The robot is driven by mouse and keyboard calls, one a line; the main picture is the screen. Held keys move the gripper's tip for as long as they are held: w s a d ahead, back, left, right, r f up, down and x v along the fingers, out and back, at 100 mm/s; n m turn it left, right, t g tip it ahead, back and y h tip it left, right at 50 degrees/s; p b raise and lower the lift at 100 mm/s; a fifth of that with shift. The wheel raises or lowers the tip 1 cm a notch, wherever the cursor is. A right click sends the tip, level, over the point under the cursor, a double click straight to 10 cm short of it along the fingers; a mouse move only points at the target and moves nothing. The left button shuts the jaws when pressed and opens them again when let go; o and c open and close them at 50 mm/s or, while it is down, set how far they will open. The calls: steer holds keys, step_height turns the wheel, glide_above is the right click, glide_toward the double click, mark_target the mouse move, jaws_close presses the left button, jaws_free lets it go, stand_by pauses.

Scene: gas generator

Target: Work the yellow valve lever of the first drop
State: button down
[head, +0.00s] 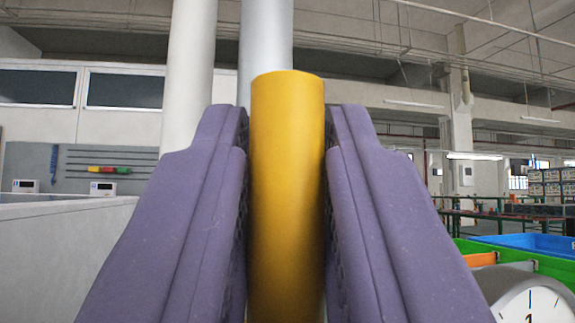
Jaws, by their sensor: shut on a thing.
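The yellow valve lever (287,190) stands upright in the middle of the head view, a smooth round-topped bar. My gripper (287,125) has purple fingers on both sides of it, pressed against its left and right faces. The gripper is shut on the lever. The lever's top rises above the fingertips. Its lower end runs out of the bottom of the picture, so its pivot and the valve body are hidden.
Two pale vertical pipes (190,70) rise just behind the lever. A round dial gauge (535,303) sits at the lower right, near the right finger. Green and blue bins (520,250) stand beyond it. A grey panel (60,250) is at the left.

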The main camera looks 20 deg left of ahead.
steer(key=c, duration=1.1)
jaws_free()
steer(key=shift+f, duration=0.1)
steer(key=p+v, duration=0.1)
steer(key=v, duration=0.6)
steer(key=shift+s+f+p, duration=0.3)
steer(key=shift+p, duration=0.05)
